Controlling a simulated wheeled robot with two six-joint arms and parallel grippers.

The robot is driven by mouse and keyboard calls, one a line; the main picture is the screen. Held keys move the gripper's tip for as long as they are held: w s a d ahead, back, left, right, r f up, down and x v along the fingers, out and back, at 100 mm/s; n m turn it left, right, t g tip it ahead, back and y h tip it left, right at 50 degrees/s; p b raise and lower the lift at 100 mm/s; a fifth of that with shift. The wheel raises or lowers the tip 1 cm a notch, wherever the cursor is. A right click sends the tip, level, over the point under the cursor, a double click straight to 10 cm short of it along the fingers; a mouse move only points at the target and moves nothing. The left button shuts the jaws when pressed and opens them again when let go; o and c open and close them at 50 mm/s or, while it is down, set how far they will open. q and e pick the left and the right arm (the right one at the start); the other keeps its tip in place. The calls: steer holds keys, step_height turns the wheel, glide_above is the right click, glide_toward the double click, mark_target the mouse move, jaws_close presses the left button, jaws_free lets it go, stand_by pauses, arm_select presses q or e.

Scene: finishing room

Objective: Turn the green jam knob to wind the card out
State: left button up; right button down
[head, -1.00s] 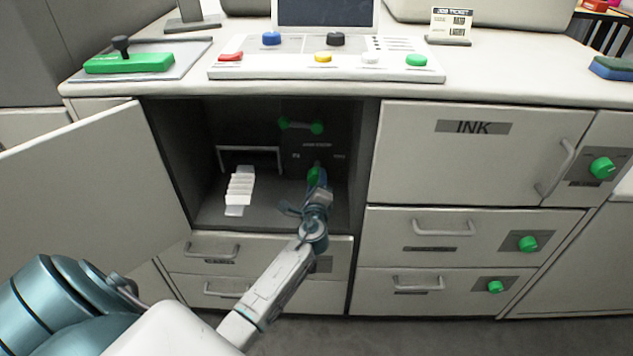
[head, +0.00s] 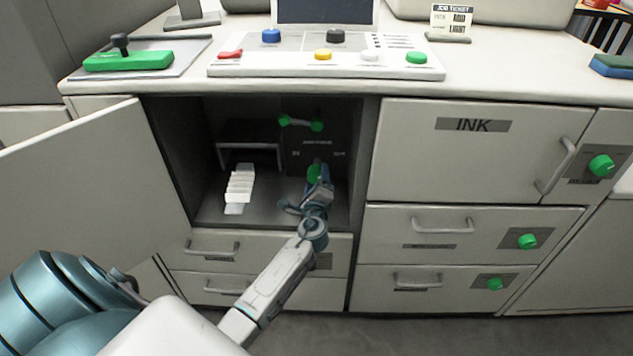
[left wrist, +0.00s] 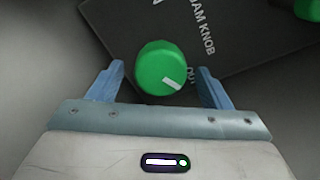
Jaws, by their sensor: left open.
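The green jam knob (head: 314,172) is on a dark panel inside the open cabinet bay. In the left wrist view the round knob (left wrist: 161,67) sits between the two blue fingers of my left gripper (left wrist: 160,82). The fingers are apart, with gaps visible on both sides of the knob. The knob's white mark points lower right, towards the word OUT. In the head view my left gripper (head: 318,186) is in front of the knob and partly covers it. The pleated white card (head: 239,190) lies on the bay floor, below a dark frame-like opening. My right gripper is not in view.
The open door (head: 90,185) swings out on the left of the bay. A green handle (head: 300,123) is above the knob. The control counter (head: 325,73) overhangs the bay.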

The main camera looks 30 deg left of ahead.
arm_select(q)
steer(key=v, duration=0.9)
steer(key=shift+s+d, duration=0.2)
steer(key=shift+s+d+b, duration=0.3)
steer(key=shift+s+d, duration=0.05)
steer(key=shift+s, duration=0.2)
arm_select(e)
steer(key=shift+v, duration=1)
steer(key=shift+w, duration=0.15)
